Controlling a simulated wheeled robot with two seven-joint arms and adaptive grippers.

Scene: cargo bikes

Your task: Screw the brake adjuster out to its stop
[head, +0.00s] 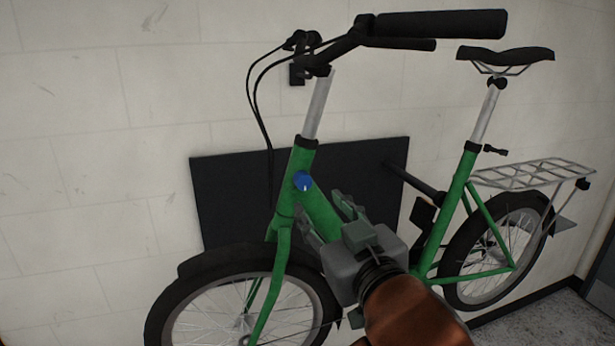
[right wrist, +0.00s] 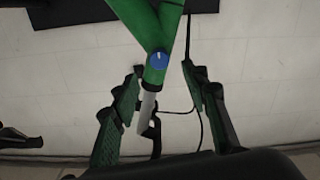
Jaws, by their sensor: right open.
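The fingers (right wrist: 160,80) stand wide apart on both sides of the frame in the wrist view. My left gripper is not in view.
The green bike (head: 320,212) stands before a pale block wall (head: 90,130) with a dark panel (head: 225,190) behind it. Black cables (head: 254,100) hang from the handlebar (head: 440,24) beside the head tube. The front wheel (head: 245,310) is below the knob.

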